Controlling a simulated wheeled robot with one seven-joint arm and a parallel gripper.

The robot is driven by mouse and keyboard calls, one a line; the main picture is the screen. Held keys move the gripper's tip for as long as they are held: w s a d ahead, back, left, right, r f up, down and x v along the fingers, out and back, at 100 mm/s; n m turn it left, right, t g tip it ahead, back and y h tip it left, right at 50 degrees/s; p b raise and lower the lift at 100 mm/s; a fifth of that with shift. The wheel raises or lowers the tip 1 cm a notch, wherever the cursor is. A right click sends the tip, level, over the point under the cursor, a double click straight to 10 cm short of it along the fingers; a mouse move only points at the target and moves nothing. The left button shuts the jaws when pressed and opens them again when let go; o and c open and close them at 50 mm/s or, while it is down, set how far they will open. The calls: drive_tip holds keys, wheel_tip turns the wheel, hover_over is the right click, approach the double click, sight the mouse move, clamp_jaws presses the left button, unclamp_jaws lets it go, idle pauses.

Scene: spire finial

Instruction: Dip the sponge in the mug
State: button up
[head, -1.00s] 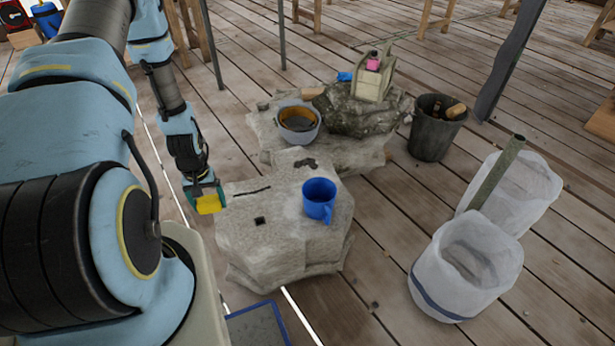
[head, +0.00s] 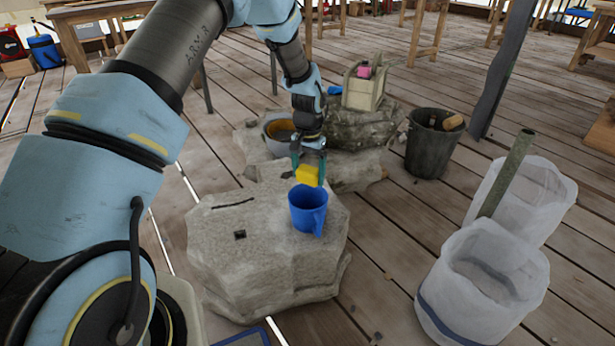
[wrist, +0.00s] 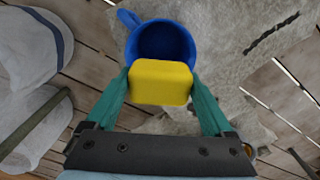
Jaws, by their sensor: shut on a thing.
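The yellow sponge (head: 308,175) is held between the teal fingers of my gripper (head: 309,168). In the wrist view the sponge (wrist: 160,82) sits between the two fingertips of my gripper (wrist: 160,88), with one finger on each side. The blue mug (head: 307,212) stands upright on the pale stone block. In the head view the sponge is just above the mug's far rim. In the wrist view the mug (wrist: 163,40) opens toward the camera, and the sponge covers its near edge. The mug's contents are too dark to tell.
A dark bucket (head: 431,147) and white sacks (head: 470,320) stand to the right.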

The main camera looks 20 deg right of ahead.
drive_tip(key=shift+f+b, duration=2.75)
drive_tip(key=shift+f, duration=2.05)
wheel_tip(320, 180, up, 11)
drive_tip(key=p, duration=0.8)
drive_tip(key=shift+a, duration=0.1)
